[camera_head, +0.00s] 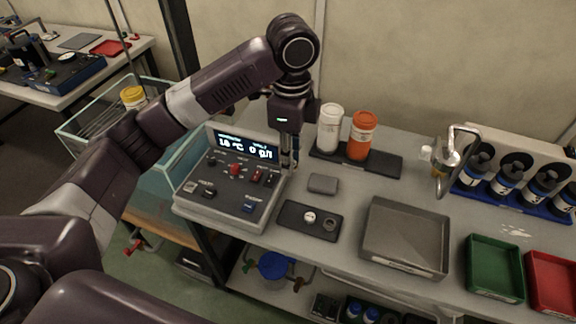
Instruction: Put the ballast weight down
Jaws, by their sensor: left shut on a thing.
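My left gripper (290,165) points straight down beside the right edge of the control box, above the back part of the bench. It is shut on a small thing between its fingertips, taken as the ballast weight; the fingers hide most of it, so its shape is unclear. A dark mat (291,228) lies on the bench in front and to the right of the gripper. A small white round piece (309,216) and a dark grey round piece (329,224) stand on it. My right gripper is not in view.
A control box (226,192) with a lit display stands left of the gripper. A grey block (323,184) lies to its right. White (329,128) and orange (362,136) jars stand behind on a dark tray. A grey tray (405,232) sits to the right.

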